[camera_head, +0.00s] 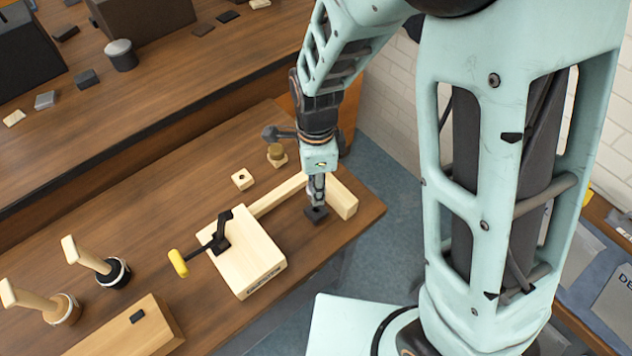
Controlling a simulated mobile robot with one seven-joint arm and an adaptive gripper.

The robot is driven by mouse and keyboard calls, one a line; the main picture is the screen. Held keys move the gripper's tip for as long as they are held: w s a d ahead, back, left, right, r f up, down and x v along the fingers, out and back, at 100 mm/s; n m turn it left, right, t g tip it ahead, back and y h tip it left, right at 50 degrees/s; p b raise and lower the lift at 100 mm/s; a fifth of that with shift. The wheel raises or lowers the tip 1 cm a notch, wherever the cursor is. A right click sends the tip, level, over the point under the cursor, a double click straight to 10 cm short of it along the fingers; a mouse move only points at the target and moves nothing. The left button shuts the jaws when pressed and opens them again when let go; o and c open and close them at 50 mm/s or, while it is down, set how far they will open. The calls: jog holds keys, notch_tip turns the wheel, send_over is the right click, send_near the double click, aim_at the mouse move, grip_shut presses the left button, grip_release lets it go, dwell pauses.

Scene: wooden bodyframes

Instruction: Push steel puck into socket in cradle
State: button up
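A pale wooden block (245,262) with a black toggle clamp (220,235) and yellow handle (178,262) lies on the table. A wooden bar (277,196) runs from it to a short wooden block (342,198); these look like the cradle, but no socket is clear. My gripper (317,203) points down just left of the short block, over a small dark square piece (316,215). I cannot tell whether this piece is on the table or in the fingers. The fingers are too small to read. No steel puck can be made out for certain.
A small wooden cube with a dark hole (242,179) and a brownish knob on a wooden base (277,154) stand behind the bar. Two wooden-handled tools (88,257) (35,300) and a wooden box (130,330) are at lower left. Bare table lies at middle left.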

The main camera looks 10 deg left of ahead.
jog(key=shift+f+b, duration=1.35)
jog(key=shift+f, duration=0.8)
jog(key=shift+f+b, duration=0.9)
jog(key=shift+f, duration=0.75)
jog(key=o, duration=1.4)
notch_tip(320, 180, up, 12)
jog(key=shift+r, duration=0.1)
dwell(0.3)
